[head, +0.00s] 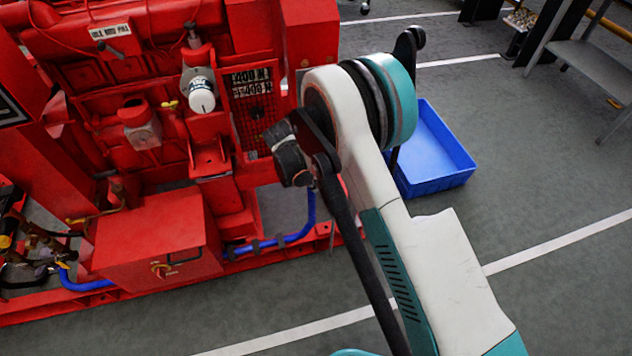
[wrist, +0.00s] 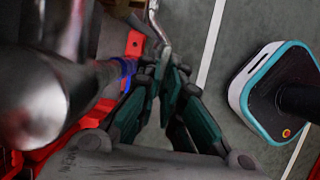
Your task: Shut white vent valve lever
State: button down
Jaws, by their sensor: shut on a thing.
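My gripper (wrist: 167,72) shows in the wrist view, its dark fingers with teal pads closed together at the upper middle. A pale bent lever (wrist: 156,24) runs down from the top edge to the fingertips, and the fingers are shut on it. The part of the lever between the fingers is hidden. Its valve body cannot be made out clearly. In the head view my arm crosses the middle and right, and neither my gripper nor the lever can be made out there.
The red pumpset (head: 150,235) fills the left of the head view. A blue pipe (head: 290,238) runs along its base. A blue crate (head: 440,165) stands on the grey floor behind my arm. A large grey metal cylinder (wrist: 40,85) is close at left in the wrist view.

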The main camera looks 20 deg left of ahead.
jog(key=shift+d+r+g+y+p, duration=0.1)
jog(key=shift+r+g+y+p, duration=0.3)
jog(key=shift+r+y, duration=0.25)
jog(key=shift+r+g+y, duration=0.35)
jog(key=shift+g+y, duration=0.05)
jog(key=shift+y, duration=0.35)
jog(key=c, duration=1.8)
grip_release()
jog(key=shift+o, duration=0.2)
notch_tip(320, 180, up, 12)
jog(key=a, duration=0.1)
jog(key=shift+s, duration=0.25)
